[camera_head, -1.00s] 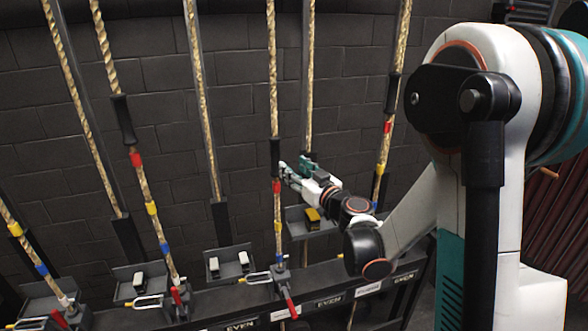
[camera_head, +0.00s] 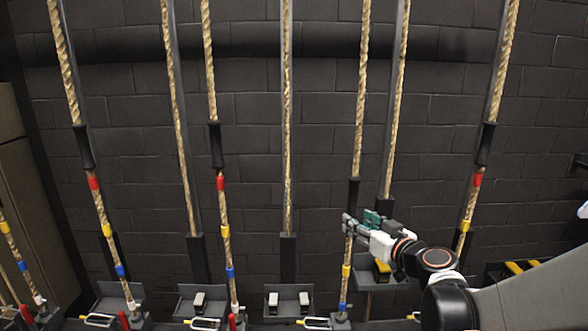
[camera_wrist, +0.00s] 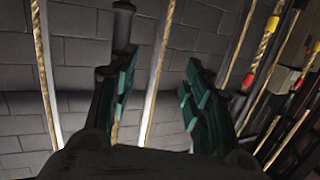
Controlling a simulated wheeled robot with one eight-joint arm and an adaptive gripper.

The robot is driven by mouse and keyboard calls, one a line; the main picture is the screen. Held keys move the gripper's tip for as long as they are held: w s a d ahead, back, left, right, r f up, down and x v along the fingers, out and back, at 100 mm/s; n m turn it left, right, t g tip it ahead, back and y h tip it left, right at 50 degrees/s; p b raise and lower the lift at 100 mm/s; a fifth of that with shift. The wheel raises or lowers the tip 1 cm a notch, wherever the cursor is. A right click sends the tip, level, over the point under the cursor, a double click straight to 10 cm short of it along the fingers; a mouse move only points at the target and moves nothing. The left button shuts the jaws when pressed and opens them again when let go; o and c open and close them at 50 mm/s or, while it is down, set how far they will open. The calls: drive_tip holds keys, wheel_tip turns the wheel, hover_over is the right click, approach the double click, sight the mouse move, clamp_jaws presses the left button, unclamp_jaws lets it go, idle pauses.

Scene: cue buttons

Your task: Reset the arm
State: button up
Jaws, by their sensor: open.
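My gripper (camera_head: 357,222) is at the right of centre in the head view, on the end of my arm, in front of a hanging rope (camera_head: 361,110). In the wrist view its two teal-padded fingers (camera_wrist: 158,95) stand wide apart with nothing held between them. Ropes show behind the fingers there. In the head view the gripper overlaps the rope just below its black sleeve (camera_head: 353,193). I cannot tell whether it touches the rope.
Several ropes with red, yellow and blue bands hang before a dark block wall (camera_head: 250,130). Grey trays with white blocks (camera_head: 199,300) line the bottom. A tray with a yellow block (camera_head: 382,268) is close behind my gripper. A yellow-marked item (camera_head: 515,267) is at the right.

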drive_tip(key=s+a+f+g+h+b, duration=0.1)
drive_tip(key=s+a+f+g+b, duration=0.2)
drive_tip(key=s, duration=0.4)
drive_tip(key=s+a+f+g+b, duration=0.2)
drive_tip(key=s+f+b, duration=0.25)
drive_tip(key=s, duration=0.35)
drive_tip(key=s+d+f+m+g+h+b, duration=0.1)
drive_tip(key=s+d+f+m+h+b, duration=0.1)
drive_tip(key=s+f, duration=0.3)
drive_tip(key=s+d+f+m+g+h+b, duration=0.1)
drive_tip(key=s+d+f+b, duration=0.3)
drive_tip(key=s, duration=0.6)
wheel_tip(320, 180, down, 2)
drive_tip(key=shift+s+f+m+g+h, duration=0.1)
drive_tip(key=shift+s+m+g+h, duration=0.3)
drive_tip(key=shift+g+h, duration=0.4)
drive_tip(key=shift+d, duration=0.1)
wheel_tip(320, 180, up, 17)
drive_tip(key=w+p, duration=0.1)
drive_tip(key=p, duration=1.6)
drive_tip(key=shift+w+r, duration=0.2)
drive_tip(key=shift+w, duration=0.2)
drive_tip(key=shift+d, duration=0.1)
drive_tip(key=shift+c, duration=0.6)
